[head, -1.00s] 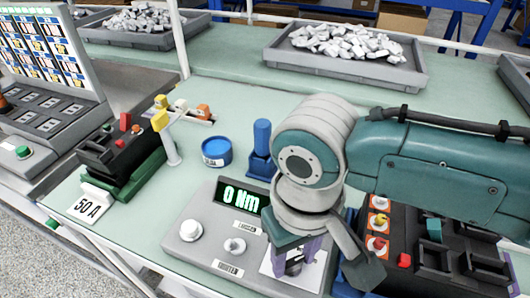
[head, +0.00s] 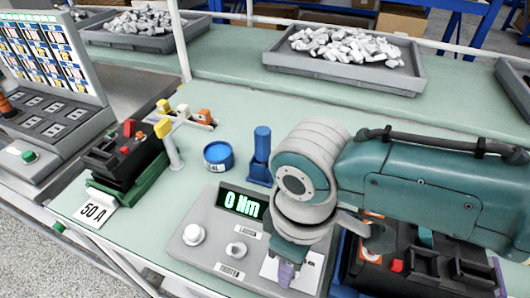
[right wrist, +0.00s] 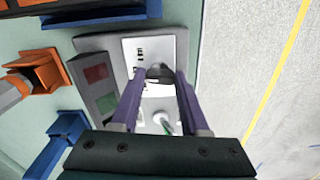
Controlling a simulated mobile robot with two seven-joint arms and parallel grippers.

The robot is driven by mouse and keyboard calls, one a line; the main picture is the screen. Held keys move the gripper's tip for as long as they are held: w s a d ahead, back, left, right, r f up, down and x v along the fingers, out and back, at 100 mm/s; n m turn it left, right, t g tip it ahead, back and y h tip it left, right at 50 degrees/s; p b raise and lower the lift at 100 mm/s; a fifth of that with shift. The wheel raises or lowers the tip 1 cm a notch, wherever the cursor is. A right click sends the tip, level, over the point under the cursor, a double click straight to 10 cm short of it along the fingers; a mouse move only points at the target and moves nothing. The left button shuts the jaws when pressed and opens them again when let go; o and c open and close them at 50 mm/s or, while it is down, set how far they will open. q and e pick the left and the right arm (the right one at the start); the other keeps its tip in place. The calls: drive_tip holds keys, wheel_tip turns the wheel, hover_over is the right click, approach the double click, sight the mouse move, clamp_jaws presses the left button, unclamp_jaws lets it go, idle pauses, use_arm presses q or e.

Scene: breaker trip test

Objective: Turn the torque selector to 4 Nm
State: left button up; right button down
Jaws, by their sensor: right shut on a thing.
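The grey torque unit (head: 190,262) stands at the table's front, and its green display (head: 242,203) reads 0 Nm. The white dial plate (head: 312,270) is at its right end, partly hidden by my right wrist. In the right wrist view, the dark torque selector knob (right wrist: 160,72) sits on the white dial plate (right wrist: 147,46) between the purple fingers. My right gripper (right wrist: 160,80) is shut on it; it also shows from above in the head view (head: 287,272). The scale marks are too small to read. My left gripper is not in view.
A white knob (head: 194,235) and a smaller one (head: 236,250) are on the unit's left. A blue cylinder (head: 261,145) and blue tub (head: 218,155) stand behind. A black breaker (head: 128,152) in a green holder is left. A dark panel (head: 420,265) lies under my right arm.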

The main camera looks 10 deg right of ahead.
drive_tip(key=shift+n, duration=0.7)
drive_tip(key=shift+c, duration=2)
unclamp_jaws()
wheel_tip(320, 180, up, 9)
drive_tip(key=p, duration=0.2)
drive_tip(key=shift+p, duration=0.4)
drive_tip(key=shift+r, duration=0.45)
